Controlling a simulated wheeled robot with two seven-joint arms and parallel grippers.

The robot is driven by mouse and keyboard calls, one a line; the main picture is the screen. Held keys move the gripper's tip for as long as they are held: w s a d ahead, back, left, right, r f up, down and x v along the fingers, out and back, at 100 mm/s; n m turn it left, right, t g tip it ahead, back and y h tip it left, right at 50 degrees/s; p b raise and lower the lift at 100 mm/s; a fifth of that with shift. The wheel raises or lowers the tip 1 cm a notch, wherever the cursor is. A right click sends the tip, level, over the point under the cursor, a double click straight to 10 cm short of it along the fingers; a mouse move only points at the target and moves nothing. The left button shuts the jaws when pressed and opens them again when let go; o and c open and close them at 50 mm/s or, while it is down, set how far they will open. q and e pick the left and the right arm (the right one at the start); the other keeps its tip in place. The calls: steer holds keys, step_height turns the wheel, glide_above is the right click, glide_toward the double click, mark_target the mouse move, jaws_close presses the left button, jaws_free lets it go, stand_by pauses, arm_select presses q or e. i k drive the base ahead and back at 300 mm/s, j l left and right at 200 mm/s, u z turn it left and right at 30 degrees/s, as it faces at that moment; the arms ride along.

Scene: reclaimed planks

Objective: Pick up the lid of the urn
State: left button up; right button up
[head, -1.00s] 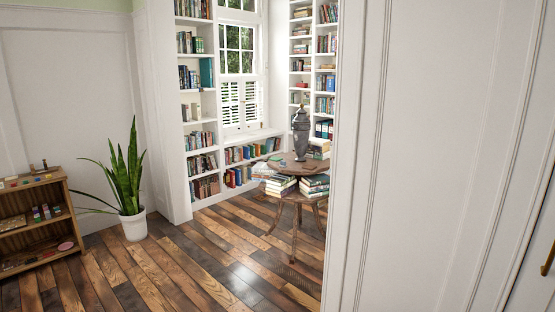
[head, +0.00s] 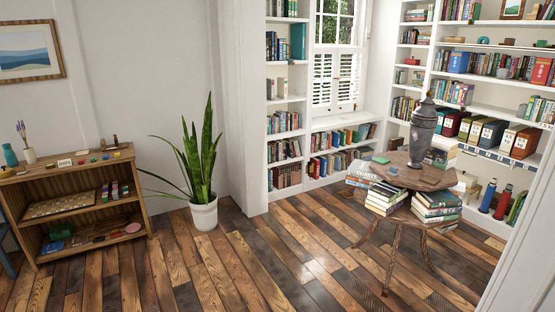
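The urn (head: 423,137) is dark grey with lighter bands and stands upright on a round wooden table (head: 408,173) in the book-lined alcove at the right. Its lid (head: 427,105) is on top, narrowing to a pointed tip. Neither of my grippers shows in the head view.
A potted snake plant (head: 204,214) and a low wooden shelf (head: 70,207) stand at the left. A white wall edge (head: 520,262) borders the right. The plank floor (head: 290,262) ahead is clear.

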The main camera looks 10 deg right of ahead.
mark_target(426, 110)
steer(key=i+j+z, duration=0.1)
steer(key=i+z, duration=0.3)
steer(key=i, duration=2.15)
steer(key=i+z, duration=0.2)
steer(key=i, duration=0.35)
steer(key=i+j+z, duration=0.1)
steer(key=i+z, duration=0.15)
steer(key=i, duration=0.3)
steer(key=i+j+z, duration=0.2)
steer(key=i, duration=0.35)
